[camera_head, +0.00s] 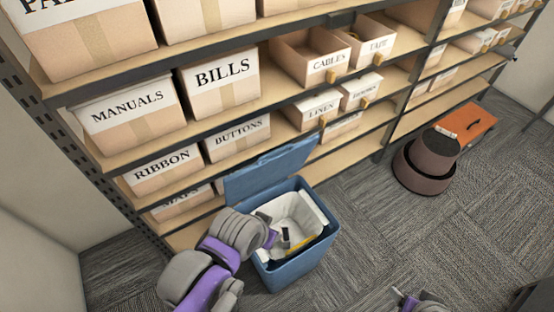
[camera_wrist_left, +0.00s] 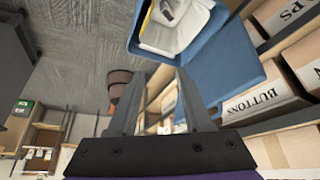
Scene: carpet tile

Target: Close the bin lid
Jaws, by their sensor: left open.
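The blue bin (camera_head: 292,272) stands on the carpet in front of the shelves, with a white liner inside. Its blue lid (camera_head: 268,172) is raised, tilted back toward the shelves. In the left wrist view the bin (camera_wrist_left: 145,28) is at the top and the lid (camera_wrist_left: 238,62) is to its right. My left gripper (camera_head: 270,238) is at the bin's left side, mostly hidden by its own wrist in the head view. In the wrist view its fingers (camera_wrist_left: 160,75) are apart with nothing between them. My right gripper (camera_head: 412,300) is only partly in view at the bottom edge.
Shelves with labelled boxes, such as BUTTONS (camera_head: 238,137) and RIBBON (camera_head: 162,172), rise behind the bin. A dark brown round container (camera_head: 425,165) and an orange case (camera_head: 468,124) are on the floor at right. Carpet between them and the bin is clear.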

